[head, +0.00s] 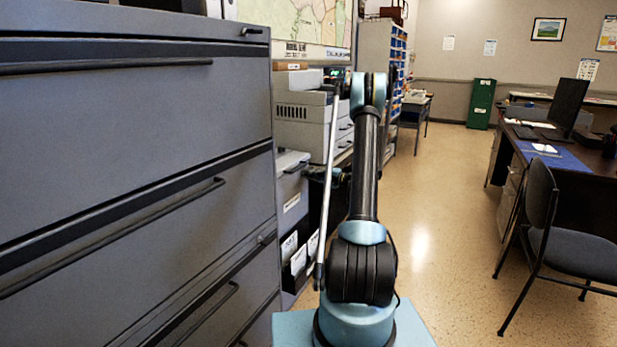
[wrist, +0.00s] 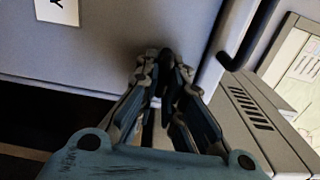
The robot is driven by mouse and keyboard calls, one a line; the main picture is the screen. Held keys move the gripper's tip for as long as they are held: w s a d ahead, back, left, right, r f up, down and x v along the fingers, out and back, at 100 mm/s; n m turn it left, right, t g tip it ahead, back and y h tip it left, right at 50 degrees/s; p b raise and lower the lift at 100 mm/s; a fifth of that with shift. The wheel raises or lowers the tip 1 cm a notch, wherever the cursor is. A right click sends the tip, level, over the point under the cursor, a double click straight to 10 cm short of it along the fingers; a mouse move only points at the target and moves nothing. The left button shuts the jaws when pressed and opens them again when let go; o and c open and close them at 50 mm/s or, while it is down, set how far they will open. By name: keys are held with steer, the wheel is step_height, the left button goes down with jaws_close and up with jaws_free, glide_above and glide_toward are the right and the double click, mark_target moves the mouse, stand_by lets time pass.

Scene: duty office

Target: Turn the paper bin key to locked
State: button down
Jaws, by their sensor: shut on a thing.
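The grey paper bin (head: 291,188) stands beyond the filing cabinet at the left, with a white label on its front. Its pale grey face (wrist: 100,55) also fills the upper left of the wrist view. My gripper (wrist: 165,66) is at this face, its fingers closed together on a small dark piece, which I take to be the key. The fingers hide most of the key, so its turn angle cannot be read.
A large grey filing cabinet (head: 130,130) stands close on the left. A printer (head: 300,118) with vents is beside the bin; its vents (wrist: 245,105) show at the right of the wrist view. A desk and chair (head: 565,240) stand right, with clear floor between.

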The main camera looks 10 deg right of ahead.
steer(key=shift+d+f, duration=0.1)
steer(key=c, duration=1.7)
jaws_free()
steer(key=v, duration=1.2)
